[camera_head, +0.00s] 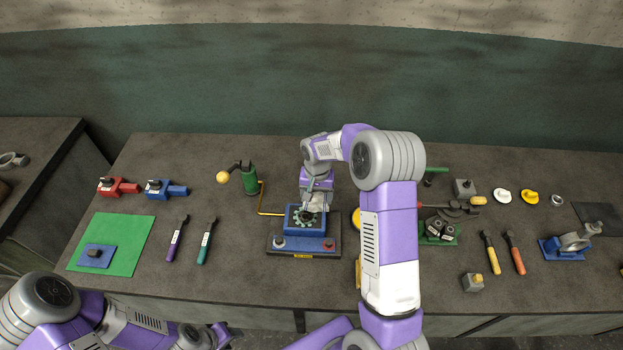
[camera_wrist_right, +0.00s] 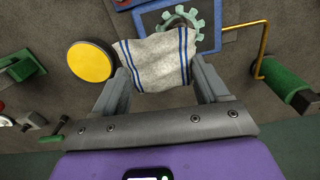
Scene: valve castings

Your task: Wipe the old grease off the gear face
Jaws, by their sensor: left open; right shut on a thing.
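The gear (camera_head: 304,219) is teal-grey and lies in a blue square frame on a dark base. It also shows at the top of the right wrist view (camera_wrist_right: 200,24), partly hidden by the cloth. My right gripper (camera_head: 315,202) is above the back edge of the frame. It is shut on a white cloth with blue stripes (camera_wrist_right: 158,60), which hangs between the fingers and overlaps the gear in the picture. Whether the cloth touches the gear I cannot tell. My left gripper (camera_head: 214,336) is open and empty, low in front of the bench.
A green cylinder (camera_head: 249,180) with a bent brass pipe stands left of the fixture. A yellow disc (camera_wrist_right: 90,62) lies beside it on the other side. Purple (camera_head: 177,240) and teal (camera_head: 206,242) tools lie on the left, next to a green mat (camera_head: 135,255). Several parts crowd the right.

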